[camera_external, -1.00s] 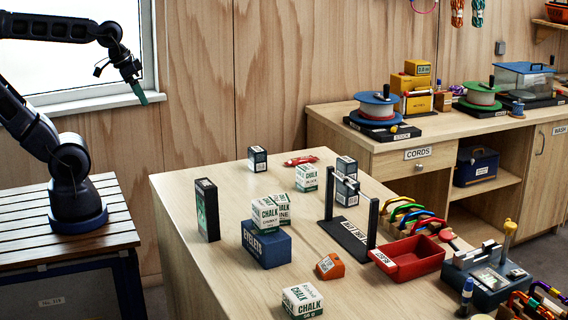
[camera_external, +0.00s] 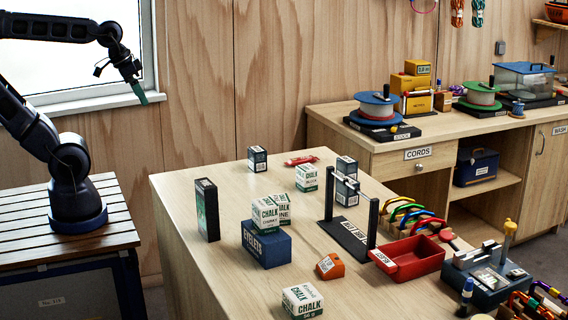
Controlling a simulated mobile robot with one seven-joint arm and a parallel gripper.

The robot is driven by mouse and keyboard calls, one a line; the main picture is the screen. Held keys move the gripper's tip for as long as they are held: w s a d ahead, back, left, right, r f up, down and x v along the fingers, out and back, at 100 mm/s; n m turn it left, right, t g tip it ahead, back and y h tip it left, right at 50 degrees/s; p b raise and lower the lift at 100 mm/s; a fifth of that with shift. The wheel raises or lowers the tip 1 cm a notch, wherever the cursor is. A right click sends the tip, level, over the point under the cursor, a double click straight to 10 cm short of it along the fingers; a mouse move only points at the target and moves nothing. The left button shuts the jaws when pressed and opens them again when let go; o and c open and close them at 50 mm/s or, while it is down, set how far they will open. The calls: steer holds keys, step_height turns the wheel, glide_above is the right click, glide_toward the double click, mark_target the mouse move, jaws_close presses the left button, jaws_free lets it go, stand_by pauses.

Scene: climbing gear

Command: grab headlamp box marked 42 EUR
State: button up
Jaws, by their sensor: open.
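My gripper (camera_external: 141,94) hangs at the upper left in front of the window, green-tipped and pointing down, open and empty, well away from the boxes on the workbench (camera_external: 190,176). No 42 EUR mark can be read. Two small dark boxes with white labels could be headlamp boxes: one (camera_external: 257,160) at the back left, one (camera_external: 346,165) behind the black stand. A tall dark box (camera_external: 207,211) stands upright at the left; its print is too small to read.
Chalk boxes (camera_external: 265,213) sit on a blue eyelets box (camera_external: 265,246); others stand at the back (camera_external: 306,179) and front (camera_external: 302,301). A black stand (camera_external: 346,235), an orange item (camera_external: 329,267) and a red tray (camera_external: 408,260) are on the right. The bench's front left is clear.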

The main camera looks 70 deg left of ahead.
steer(key=c, duration=0.7)
steer(key=shift+w, duration=0.1)
